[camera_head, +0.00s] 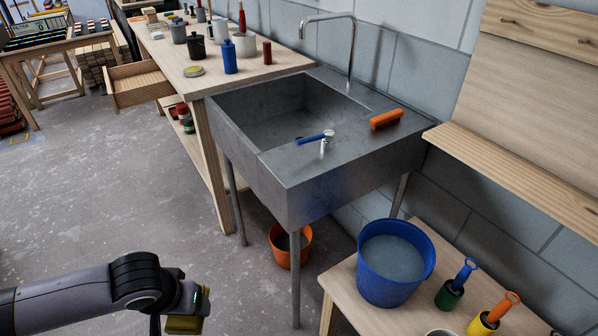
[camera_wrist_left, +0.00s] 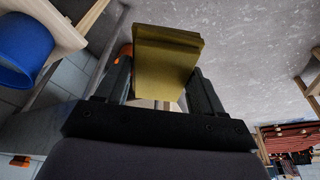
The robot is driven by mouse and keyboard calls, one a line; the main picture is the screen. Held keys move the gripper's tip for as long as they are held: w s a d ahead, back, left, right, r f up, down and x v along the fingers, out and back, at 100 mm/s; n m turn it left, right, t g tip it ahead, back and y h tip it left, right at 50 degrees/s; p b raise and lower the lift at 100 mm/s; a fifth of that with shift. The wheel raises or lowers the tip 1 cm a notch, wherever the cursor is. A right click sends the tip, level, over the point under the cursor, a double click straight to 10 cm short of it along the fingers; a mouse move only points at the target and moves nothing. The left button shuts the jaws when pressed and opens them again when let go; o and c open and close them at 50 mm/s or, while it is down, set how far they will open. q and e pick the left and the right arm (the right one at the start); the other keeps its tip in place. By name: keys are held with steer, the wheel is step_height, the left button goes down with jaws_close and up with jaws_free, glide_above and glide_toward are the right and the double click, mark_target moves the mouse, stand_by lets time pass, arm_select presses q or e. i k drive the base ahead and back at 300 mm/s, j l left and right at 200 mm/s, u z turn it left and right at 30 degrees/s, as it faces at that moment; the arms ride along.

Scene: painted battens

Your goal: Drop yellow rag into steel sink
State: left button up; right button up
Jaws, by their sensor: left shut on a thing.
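The yellow rag (camera_wrist_left: 166,65) is a folded, flat-looking piece held between the two fingers of my left gripper (camera_wrist_left: 160,85) in the left wrist view. In the head view my left gripper (camera_head: 188,300) is at the bottom, with the rag (camera_head: 184,324) hanging low in it. The steel sink (camera_head: 222,128) stands in the middle of the head view, up and to the right of the gripper. Its basin looks empty. The gripper is over the floor, apart from the sink. My right gripper is in neither view.
An orange bucket (camera_head: 291,247) stands under the sink. A blue bucket (camera_head: 368,272) of grey liquid is on a low bench at right. A blue-handled tool (camera_head: 314,138) and an orange brush (camera_head: 386,119) lie on the sink's ledge. Open floor (camera_head: 120,190) lies left.

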mark_target(285, 143)
steer(key=k, duration=0.65)
steer(key=k+z, duration=0.15)
steer(key=z, duration=3.05)
steer(key=k+j+z, duration=0.25)
steer(key=j+z, duration=0.15)
steer(key=k+j, duration=1.35)
steer(key=j, duration=0.2)
